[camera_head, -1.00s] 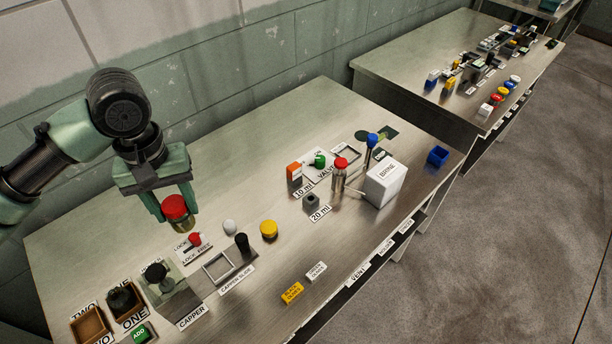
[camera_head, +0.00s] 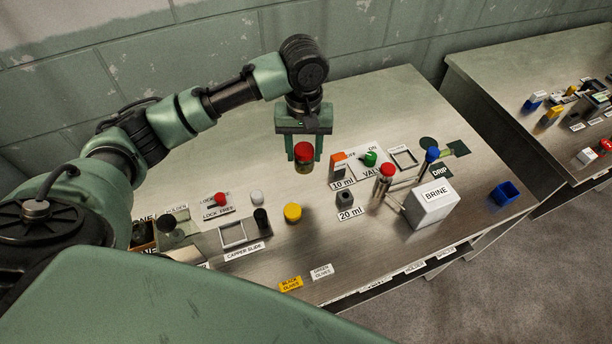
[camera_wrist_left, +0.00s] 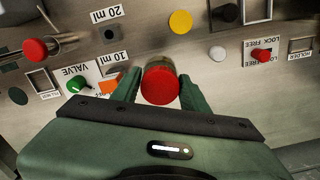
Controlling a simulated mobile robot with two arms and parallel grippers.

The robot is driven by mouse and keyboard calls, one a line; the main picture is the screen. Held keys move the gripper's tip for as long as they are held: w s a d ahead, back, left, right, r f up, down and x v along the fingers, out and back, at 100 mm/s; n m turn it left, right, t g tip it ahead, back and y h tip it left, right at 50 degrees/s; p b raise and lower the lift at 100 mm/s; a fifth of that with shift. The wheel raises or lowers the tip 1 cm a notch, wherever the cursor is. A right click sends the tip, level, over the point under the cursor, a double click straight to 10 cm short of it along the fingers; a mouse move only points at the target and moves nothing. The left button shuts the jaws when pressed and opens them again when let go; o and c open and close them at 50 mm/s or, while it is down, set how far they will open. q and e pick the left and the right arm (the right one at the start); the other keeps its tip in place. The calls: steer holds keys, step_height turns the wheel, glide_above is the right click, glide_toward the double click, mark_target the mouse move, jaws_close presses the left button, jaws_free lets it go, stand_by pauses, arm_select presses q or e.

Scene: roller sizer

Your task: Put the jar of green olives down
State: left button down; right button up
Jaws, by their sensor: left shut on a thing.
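The jar of green olives (camera_head: 304,157) has a red lid and is held upright between the fingers of my left gripper (camera_head: 304,147). My left gripper is shut on it, over the back middle of the metal table, left of the 10 ml block. In the left wrist view the red lid (camera_wrist_left: 160,84) sits between the two green fingers (camera_wrist_left: 157,92). The jar appears to be above the table top; the exact gap is hard to tell. My right gripper is not in view.
An orange block (camera_head: 338,161), a valve panel (camera_head: 371,168), a red-topped cylinder (camera_head: 384,184) and the white brine box (camera_head: 432,205) stand to the right. A yellow cap (camera_head: 292,212) and the capper slide (camera_head: 232,235) are in front. Bare table (camera_head: 240,160) lies left of the jar.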

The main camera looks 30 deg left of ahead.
arm_select(q)
step_height(320, 180, down, 11)
steer(key=shift+w+r+p, duration=0.1)
steer(key=shift+p, duration=0.25)
steer(key=c, duration=0.7)
jaws_free()
steer(key=shift+f, duration=0.2)
steer(key=shift+c, duration=0.2)
